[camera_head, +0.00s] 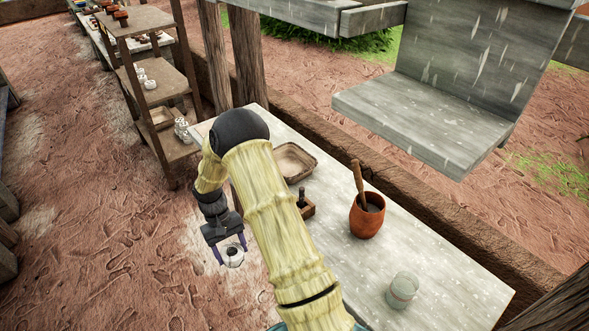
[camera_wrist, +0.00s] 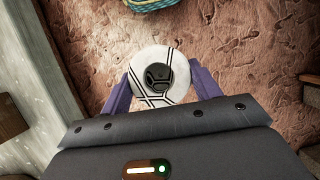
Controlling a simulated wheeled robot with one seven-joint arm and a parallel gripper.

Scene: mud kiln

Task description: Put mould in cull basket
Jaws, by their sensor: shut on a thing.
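A round white piece with black lines and a dark round centre, which I take to be the mould (camera_wrist: 143,60), sits between the fingers of my gripper (camera_wrist: 162,82). My gripper (camera_head: 231,253) is shut on it and holds it over the reddish ground, left of the table, in the head view; the mould (camera_head: 233,259) looks small there. A woven teal and yellow rim, perhaps the cull basket (camera_wrist: 150,4), shows at the top edge of the wrist view, beyond the mould. Most of it is cut off, and I cannot make it out in the head view.
Wooden shelves (camera_head: 158,88) stand behind. The ground at left is open.

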